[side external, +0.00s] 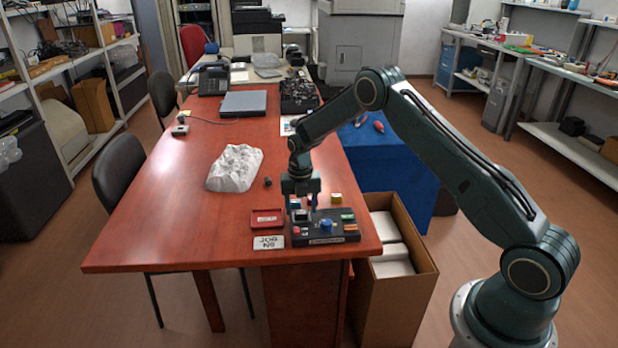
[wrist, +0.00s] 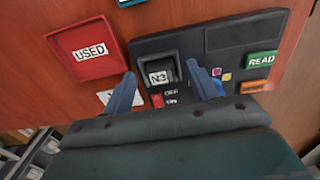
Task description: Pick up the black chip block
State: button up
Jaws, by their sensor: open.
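The black chip block (wrist: 160,76), with a white label that seems to read "N3", sits in a raised frame on the dark panel (wrist: 225,78). In the side view the block (side external: 301,215) is small and partly hidden under my gripper (side external: 302,205). My gripper is open and points down over the panel. In the wrist view its two blue fingers (wrist: 161,72) appear on either side of the block, with gaps between. I cannot tell how far above the panel the fingertips are.
A red tray (side external: 267,218) labelled "USED" lies left of the panel, with a white card (side external: 269,242) in front. A yellow block (side external: 336,198), dark cube (side external: 267,182) and white lump (side external: 235,168) lie behind.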

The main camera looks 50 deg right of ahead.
aim_at(300, 211)
jog(key=shift+f, duration=0.35)
jog(key=c, duration=1.1)
jog(key=shift+o, duration=0.2)
jog(key=shift+r, duration=0.15)
notch_tip(300, 211, up, 20)
jog(key=shift+w+f, duration=0.1)
jog(key=shift+f, duration=0.15)
dwell(0.4)
